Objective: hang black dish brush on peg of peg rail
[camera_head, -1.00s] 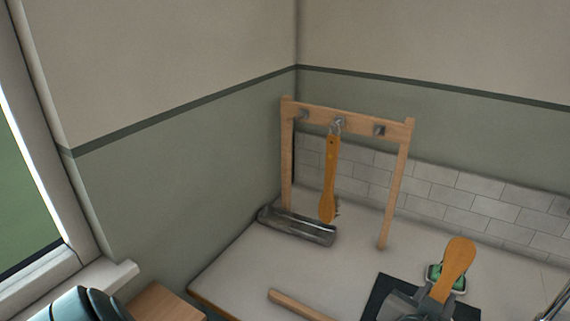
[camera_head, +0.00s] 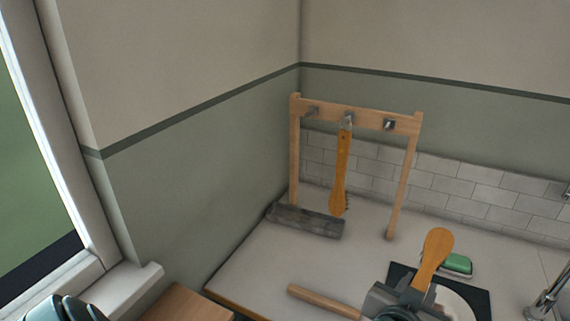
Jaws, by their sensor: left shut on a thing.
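My left gripper (camera_head: 398,300) is shut on a brush with an orange-brown wooden body (camera_head: 435,254), held over the counter at the lower right. The brush's wide rounded end points up and its lower part is hidden by the gripper. I cannot see its bristles or any black on it. The wooden peg rail (camera_head: 368,117) stands at the back with three metal pegs. A similar wooden brush with dark bristles (camera_head: 341,178) hangs from the middle peg (camera_head: 348,120). The left peg (camera_head: 312,111) and right peg (camera_head: 389,125) are bare.
A grey trough-like block (camera_head: 305,221) lies at the rail's left foot. A light wooden bar (camera_head: 322,301) lies left of my gripper. A green sponge (camera_head: 457,264), a dark mat (camera_head: 480,300) and a tap (camera_head: 548,298) are to the right. Counter (camera_head: 290,258) before the rail is clear.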

